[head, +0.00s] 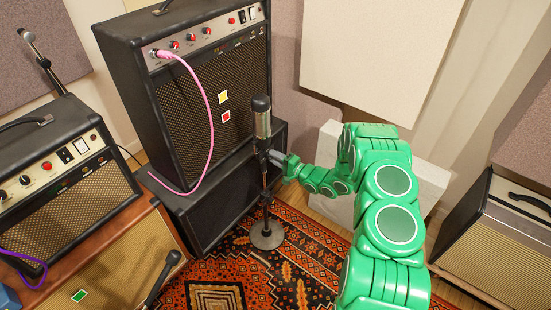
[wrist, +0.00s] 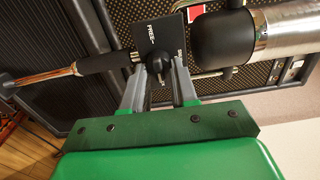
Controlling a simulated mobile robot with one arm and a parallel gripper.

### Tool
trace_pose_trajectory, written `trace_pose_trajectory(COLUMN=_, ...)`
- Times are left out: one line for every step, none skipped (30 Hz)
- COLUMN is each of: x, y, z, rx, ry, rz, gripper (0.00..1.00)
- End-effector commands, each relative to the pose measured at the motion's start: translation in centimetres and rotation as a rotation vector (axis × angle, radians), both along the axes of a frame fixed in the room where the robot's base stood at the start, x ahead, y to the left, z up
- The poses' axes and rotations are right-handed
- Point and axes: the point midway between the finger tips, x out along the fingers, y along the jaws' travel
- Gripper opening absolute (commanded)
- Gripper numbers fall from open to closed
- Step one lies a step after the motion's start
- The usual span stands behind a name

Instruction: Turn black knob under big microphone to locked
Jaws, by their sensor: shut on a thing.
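The big microphone (head: 262,118), with a silver body and dark ends, stands upright on a stand in the head view. It also shows at the upper right of the wrist view (wrist: 285,32). Beside it is a black plate (wrist: 160,32) with the word FREE on its left part; lettering at its right edge is too small to read. The black knob (wrist: 158,67) sits at the lower part of this plate, partly hidden by the fingers. My gripper (wrist: 159,80) has its grey fingers on both sides of the knob, shut on it. In the head view my gripper (head: 278,158) is just below the microphone.
The stand's round base (head: 267,235) rests on a patterned rug (head: 305,262). A tall black amp (head: 170,100) with a pink cable (head: 210,115) stands close behind. A smaller amp (head: 65,185) and another microphone (head: 165,272) are at left. An amp (head: 500,245) stands at right.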

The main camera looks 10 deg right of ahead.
Motion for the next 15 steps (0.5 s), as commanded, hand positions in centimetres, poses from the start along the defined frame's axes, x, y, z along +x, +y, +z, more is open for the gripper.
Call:
trace_pose_trajectory(x=0.04, y=-0.14, z=-0.05, rx=-0.001, ry=0.001, rz=-0.004, gripper=0.0)
trace_pose_trajectory(x=0.04, y=-0.14, z=-0.05, rx=-0.001, ry=0.001, rz=-0.004, gripper=0.29)
trace_pose_trajectory(x=0.03, y=-0.13, z=-0.05, rx=-0.001, ry=0.001, rz=-0.003, gripper=0.36)
trace_pose_trajectory(x=0.04, y=-0.13, z=-0.04, rx=-0.001, ry=0.001, rz=-0.003, gripper=0.4)
trace_pose_trajectory(x=0.03, y=-0.11, z=-0.04, rx=-0.001, ry=0.001, rz=-0.003, gripper=0.45)
trace_pose_trajectory(x=0.03, y=-0.1, z=-0.03, rx=-0.001, ry=0.001, rz=-0.003, gripper=0.51)
trace_pose_trajectory(x=0.04, y=-0.09, z=-0.03, rx=-0.001, ry=0.001, rz=-0.002, gripper=0.51)
trace_pose_trajectory(x=0.02, y=-0.08, z=-0.04, rx=-0.001, ry=0.001, rz=-0.002, gripper=0.51)
trace_pose_trajectory(x=0.02, y=-0.08, z=-0.03, rx=-0.001, ry=0.001, rz=-0.002, gripper=0.51)
trace_pose_trajectory(x=0.02, y=-0.06, z=-0.03, rx=-0.001, ry=0.001, rz=-0.002, gripper=0.51)
trace_pose_trajectory(x=0.01, y=-0.06, z=-0.03, rx=-0.001, ry=0.001, rz=-0.002, gripper=0.51)
trace_pose_trajectory(x=0.01, y=-0.06, z=-0.02, rx=-0.001, ry=0.0, rz=-0.002, gripper=0.51)
trace_pose_trajectory(x=0.01, y=-0.06, z=-0.02, rx=-0.001, ry=0.0, rz=-0.001, gripper=0.51)
trace_pose_trajectory(x=0.01, y=-0.06, z=-0.02, rx=-0.001, ry=0.0, rz=-0.001, gripper=0.51)
trace_pose_trajectory(x=-0.02, y=-0.11, z=-0.02, rx=-0.001, ry=0.0, rz=-0.001, gripper=0.51)
